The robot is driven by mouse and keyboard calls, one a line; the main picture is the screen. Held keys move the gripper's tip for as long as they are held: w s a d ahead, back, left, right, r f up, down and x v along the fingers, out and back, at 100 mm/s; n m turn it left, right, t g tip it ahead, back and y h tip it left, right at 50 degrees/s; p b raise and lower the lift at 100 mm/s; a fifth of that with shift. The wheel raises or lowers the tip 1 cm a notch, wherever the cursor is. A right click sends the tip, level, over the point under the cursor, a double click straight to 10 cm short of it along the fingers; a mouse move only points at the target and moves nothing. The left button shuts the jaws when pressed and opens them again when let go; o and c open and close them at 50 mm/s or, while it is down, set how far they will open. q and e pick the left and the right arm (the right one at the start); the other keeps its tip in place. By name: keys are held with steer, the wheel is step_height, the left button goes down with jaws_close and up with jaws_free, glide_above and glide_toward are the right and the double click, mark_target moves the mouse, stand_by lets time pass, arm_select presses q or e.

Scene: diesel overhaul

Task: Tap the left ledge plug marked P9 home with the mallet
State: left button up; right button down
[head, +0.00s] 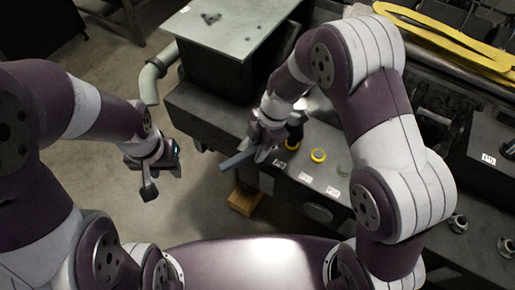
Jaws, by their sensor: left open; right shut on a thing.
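Two yellow-ringed plugs sit on the ledge (222,118) of the dark engine block: one plug (292,145) is beside my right gripper and partly hidden, the other plug (318,156) is in plain view to its right. Small white labels lie on the front face below them, too small to read, so I cannot tell which is P9. My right gripper (265,148) is shut on the mallet, whose grey-blue handle (237,161) points to the lower left. A dark shape by the left plug may be its head. My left gripper (149,188) is open and empty, over the floor left of the ledge.
A dark box with a pale top (232,25) stands behind the ledge. A curved grey pipe (150,82) rises at its left. A wooden block (244,201) is low by the ledge's front. Yellow rails (455,42) lie at the upper right.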

steer(key=r, duration=0.3)
steer(key=shift+s+a+p, duration=0.2)
steer(key=shift+a+p, duration=0.05)
steer(key=shift+p, duration=0.15)
steer(key=shift+s, duration=0.1)
